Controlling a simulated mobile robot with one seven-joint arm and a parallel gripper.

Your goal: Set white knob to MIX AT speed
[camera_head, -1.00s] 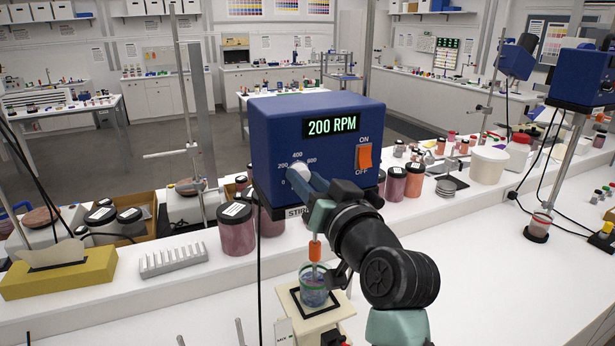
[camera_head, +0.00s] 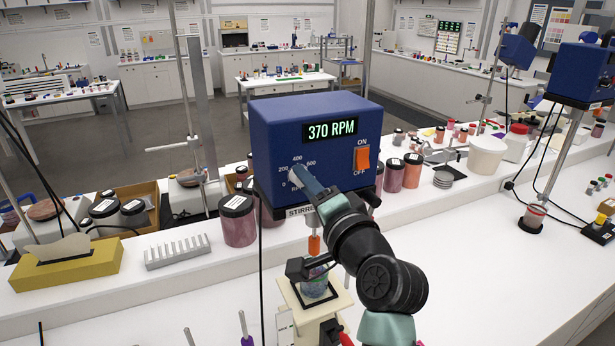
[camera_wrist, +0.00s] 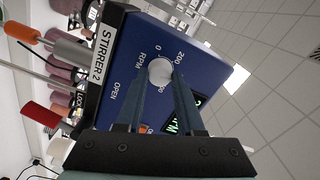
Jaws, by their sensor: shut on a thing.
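The blue stirrer box (camera_head: 318,140) shows 370 RPM on its display (camera_head: 331,130). Its orange ON/OFF switch (camera_head: 362,158) is on the right of the front face. The white knob (camera_head: 296,176) sits at the lower left, with a dial scale around it. My gripper (camera_head: 305,183) is shut on the knob. In the wrist view the white knob (camera_wrist: 160,71) lies between the two blue-grey fingertips, next to the RPM marking. A label there reads STIRRER 2 (camera_wrist: 104,53). Below the box, a jar (camera_head: 314,284) stands on a pale base, partly hidden by my arm. I cannot read any MIX AT value.
A dark-lidded jar (camera_head: 237,220) and a grey slotted rack (camera_head: 177,251) stand left of the stirrer. A yellow box (camera_head: 68,266) is farther left. More jars (camera_head: 412,172) and a white tub (camera_head: 486,155) stand to the right.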

